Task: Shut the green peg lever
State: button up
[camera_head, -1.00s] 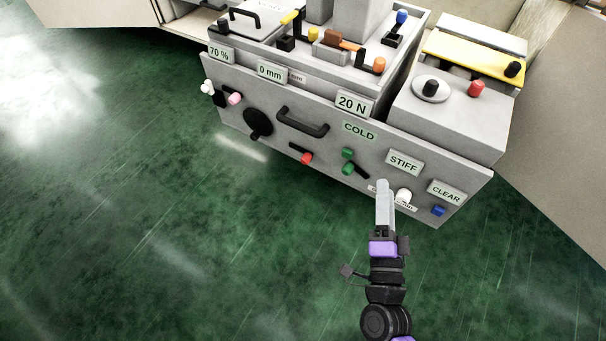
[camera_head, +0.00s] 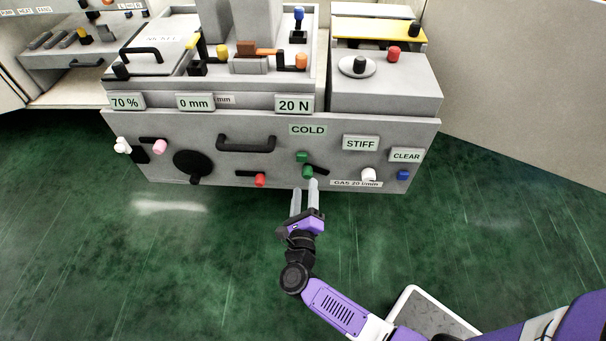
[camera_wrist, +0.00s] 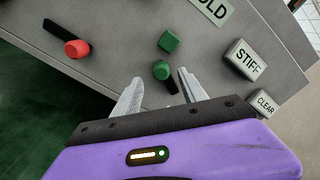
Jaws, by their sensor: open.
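The green peg lever (camera_head: 308,171) is on the front panel of the grey machine, below the COLD plate. It has a round green knob on a black bar that slants down to the right. It also shows in the wrist view (camera_wrist: 161,70). A second green piece (camera_head: 303,157) is just above it, and it shows in the wrist view (camera_wrist: 169,41) too. My gripper (camera_head: 305,187) is open and empty, its fingertips just below the lever. In the wrist view the lower green knob appears between and slightly beyond the fingertips (camera_wrist: 160,78). I cannot tell whether they touch it.
A red-knobbed lever (camera_head: 260,180) is left of my gripper. A white knob (camera_head: 368,174), a GAS label (camera_head: 357,184) and a blue knob (camera_head: 403,175) are to the right. A black handle (camera_head: 246,143) sticks out above left. The green floor in front is clear.

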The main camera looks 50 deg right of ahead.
aim_at(306, 177)
jog(key=b+x, duration=0.1)
jog(key=x, duration=0.5)
jog(key=shift+w+d, duration=0.1)
jog(key=shift+d, duration=0.2)
grip_shut()
jog(key=shift+a, duration=0.1)
dwell(1.0)
